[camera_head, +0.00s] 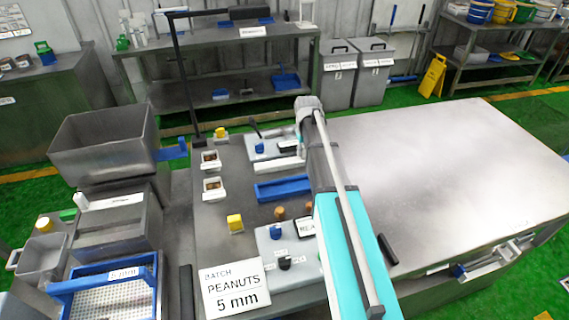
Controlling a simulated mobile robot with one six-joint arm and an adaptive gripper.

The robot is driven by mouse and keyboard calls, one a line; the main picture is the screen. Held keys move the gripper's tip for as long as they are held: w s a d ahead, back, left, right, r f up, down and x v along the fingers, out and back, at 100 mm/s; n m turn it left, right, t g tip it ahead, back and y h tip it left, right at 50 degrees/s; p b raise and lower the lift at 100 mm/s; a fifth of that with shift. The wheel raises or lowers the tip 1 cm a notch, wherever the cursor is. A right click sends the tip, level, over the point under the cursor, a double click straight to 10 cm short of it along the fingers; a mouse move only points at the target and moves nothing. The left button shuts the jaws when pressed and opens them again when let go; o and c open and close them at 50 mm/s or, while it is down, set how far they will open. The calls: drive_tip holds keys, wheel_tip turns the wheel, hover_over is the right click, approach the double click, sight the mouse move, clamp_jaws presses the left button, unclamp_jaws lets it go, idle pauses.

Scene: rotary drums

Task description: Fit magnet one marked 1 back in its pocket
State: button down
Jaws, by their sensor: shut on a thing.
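My arm reaches from the bottom of the view up to a grey wrist joint (308,104) above the steel bench. My gripper is not in view; the arm hides the area below the wrist. I cannot make out a magnet marked 1 or its pocket. At the lower right, an open drawer-like frame (490,262) with pale rails and a blue part sticks out of the big steel cabinet (450,160). Whether it holds a magnet is too small to tell.
A sign (235,290) reads "BATCH PEANUTS 5 mm". A blue tray (283,188), small white sample tubs (211,160) and a grey control box (287,258) are on the bench. A steel hopper (103,140) and a blue-framed sieve (107,280) stand left. The cabinet top is mostly clear.

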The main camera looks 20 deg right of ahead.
drive_tip(key=shift+r, duration=0.1)
idle(0.4)
wheel_tip(320, 180, up, 3)
drive_tip(key=p, duration=0.3)
drive_tip(key=s+a+r+p, duration=0.2)
drive_tip(key=s+r+p, duration=0.7)
drive_tip(key=s, duration=0.4)
drive_tip(key=shift+s+r+p, duration=0.4)
drive_tip(key=shift+p, duration=0.1)
drive_tip(key=shift+a+f, duration=0.1)
drive_tip(key=shift+f, duration=0.05)
drive_tip(key=shift+f+b, duration=0.8)
drive_tip(key=shift+b, duration=0.15)
drive_tip(key=shift+s, duration=0.15)
